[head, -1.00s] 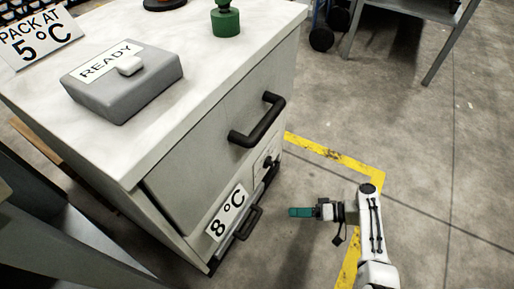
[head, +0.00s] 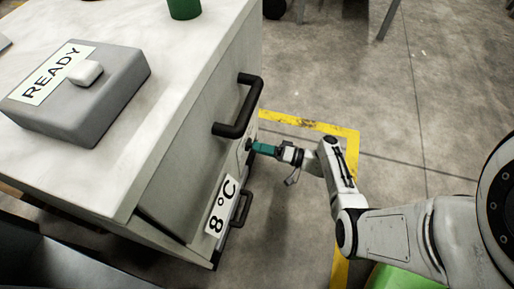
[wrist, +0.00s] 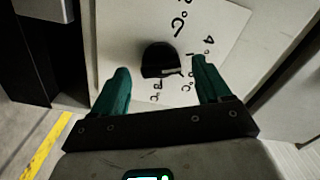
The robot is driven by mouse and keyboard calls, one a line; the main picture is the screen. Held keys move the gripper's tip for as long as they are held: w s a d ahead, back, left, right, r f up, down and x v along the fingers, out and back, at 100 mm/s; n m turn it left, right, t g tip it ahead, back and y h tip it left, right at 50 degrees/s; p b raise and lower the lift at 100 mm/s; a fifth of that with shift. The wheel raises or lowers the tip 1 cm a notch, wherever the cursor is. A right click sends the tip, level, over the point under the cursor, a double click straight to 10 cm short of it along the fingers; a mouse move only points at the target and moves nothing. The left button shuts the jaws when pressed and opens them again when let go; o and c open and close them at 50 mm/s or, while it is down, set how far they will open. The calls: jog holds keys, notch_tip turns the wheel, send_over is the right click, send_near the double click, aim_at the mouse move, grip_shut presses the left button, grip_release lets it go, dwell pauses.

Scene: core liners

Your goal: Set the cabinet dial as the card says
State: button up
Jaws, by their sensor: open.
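The dial is a black knob (wrist: 161,59) on a white plate (wrist: 225,22) in the wrist view. Temperature marks surround it; 2 °C, 4 °C and 8 °C can be read, others are partly covered. In the head view my gripper (head: 263,148) is at the cabinet (head: 180,190) front, hiding most of the dial. An 8 °C label (head: 222,205) is on the cabinet front.
A black drawer handle (head: 240,107) juts out just above my gripper, and a smaller handle (head: 242,208) sits below it. A grey box marked READY (head: 95,95) and a green object (head: 184,8) stand on the top. The floor to the right is open.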

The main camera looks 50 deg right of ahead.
jog(key=shift+x, duration=0.95)
jog(key=c, duration=1)
